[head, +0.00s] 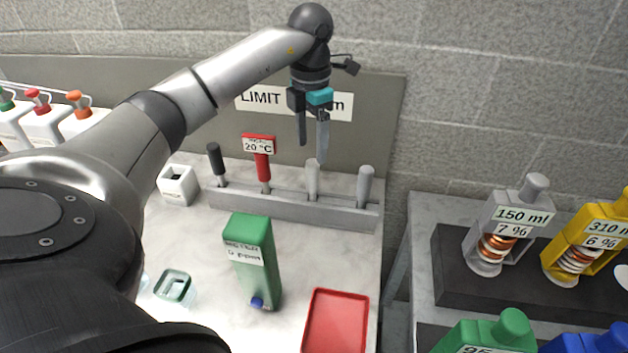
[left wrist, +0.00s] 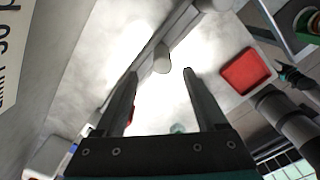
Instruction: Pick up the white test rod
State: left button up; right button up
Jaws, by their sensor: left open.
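The white test rod (head: 312,182) stands upright in the grey rack (head: 290,208), third from the left. My left gripper (head: 312,153) is open, points down and is just above the rod's top in the head view. In the left wrist view, a pale rod top (left wrist: 161,58) shows between the tips of my open left gripper (left wrist: 160,72), apart from both fingers. What seems to be my right gripper (left wrist: 290,75) shows small at the right of the left wrist view; its jaws are unclear.
A black rod (head: 215,162), a red rod tagged 20 °C (head: 262,165) and a grey rod (head: 365,187) share the rack. A green box (head: 254,265) and a red tray (head: 336,322) are in front. A wall panel (head: 375,110) stands close behind.

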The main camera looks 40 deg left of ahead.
aim_at(313, 174)
pick_arm(q)
notch_tip(313, 174, down, 3)
jog(key=shift+r, duration=0.15)
jog(key=shift+f, duration=0.45)
jog(key=f, duration=0.3)
jog(key=shift+d+f+b, duration=0.2)
jog(key=shift+f+b, duration=0.1)
jog(key=shift+f, duration=0.6)
pick_arm(e)
jog(key=shift+w+f, duration=0.35)
jog(key=shift+w, duration=0.55)
pick_arm(q)
jog(key=shift+c, duration=0.4)
grip_shut()
pick_arm(e)
jog(key=shift+s, duration=0.2)
